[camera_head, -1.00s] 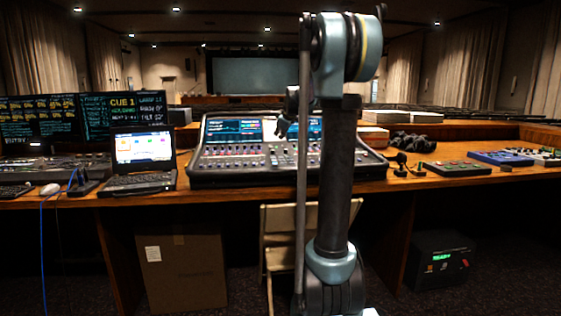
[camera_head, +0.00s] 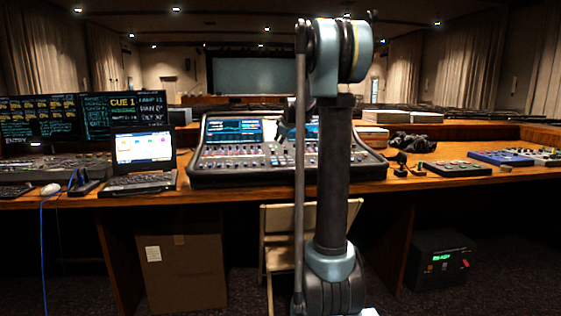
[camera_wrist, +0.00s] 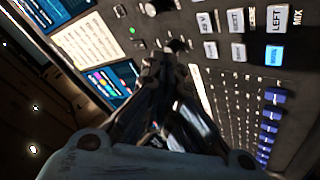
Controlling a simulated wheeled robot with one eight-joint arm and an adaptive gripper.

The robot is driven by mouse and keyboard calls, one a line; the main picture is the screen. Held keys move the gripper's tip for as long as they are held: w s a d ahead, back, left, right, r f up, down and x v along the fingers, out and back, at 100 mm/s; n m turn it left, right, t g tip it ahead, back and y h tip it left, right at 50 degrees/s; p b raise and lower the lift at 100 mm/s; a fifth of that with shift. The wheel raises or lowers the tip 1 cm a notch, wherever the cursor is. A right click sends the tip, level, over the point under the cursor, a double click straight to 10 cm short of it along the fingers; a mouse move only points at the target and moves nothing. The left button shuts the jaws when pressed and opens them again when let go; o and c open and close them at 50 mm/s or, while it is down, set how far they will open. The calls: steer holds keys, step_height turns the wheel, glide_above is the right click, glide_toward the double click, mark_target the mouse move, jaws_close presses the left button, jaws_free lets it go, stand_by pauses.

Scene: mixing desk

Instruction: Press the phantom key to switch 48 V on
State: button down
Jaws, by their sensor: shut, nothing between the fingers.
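The mixing desk (camera_head: 240,165) stands on the wooden table, with lit screens at its back; my arm hides part of it. In the wrist view its panel (camera_wrist: 205,80) runs diagonally. A pale key (camera_wrist: 207,22), whose small label seems to read 48V, sits near the top, beside another pale key (camera_wrist: 236,20) and a key marked LEFT (camera_wrist: 277,19). My gripper (camera_wrist: 168,58) is shut and empty. Its tips show over the panel, left of and below the 48V key in the picture; whether they touch the panel I cannot tell. In the head view the gripper is largely hidden behind my arm.
Knobs (camera_wrist: 149,8) and a green light (camera_wrist: 133,31) lie near my fingertips; blue keys (camera_wrist: 274,96) line the panel's right. A laptop (camera_head: 142,160) stands left of the desk, and small control boxes (camera_head: 458,168) lie to its right.

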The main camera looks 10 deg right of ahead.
mark_target(280, 158)
steer(key=shift+w+f, duration=0.15)
steer(key=shift+f, duration=1.2)
steer(key=shift+w+f, duration=0.15)
steer(key=shift+f, duration=1.15)
steer(key=shift+f, duration=0.15)
steer(key=shift+f, duration=0.2)
steer(key=shift+f, duration=0.35)
steer(key=shift+r, duration=0.15)
stand_by(0.3)
steer(key=shift+s+r, duration=0.1)
steer(key=shift+r, duration=0.55)
steer(key=shift+r, duration=0.1)
steer(key=shift+s+r, duration=0.15)
steer(key=shift+r, duration=1.05)
steer(key=shift+s+r, duration=0.1)
steer(key=shift+r, duration=1.1)
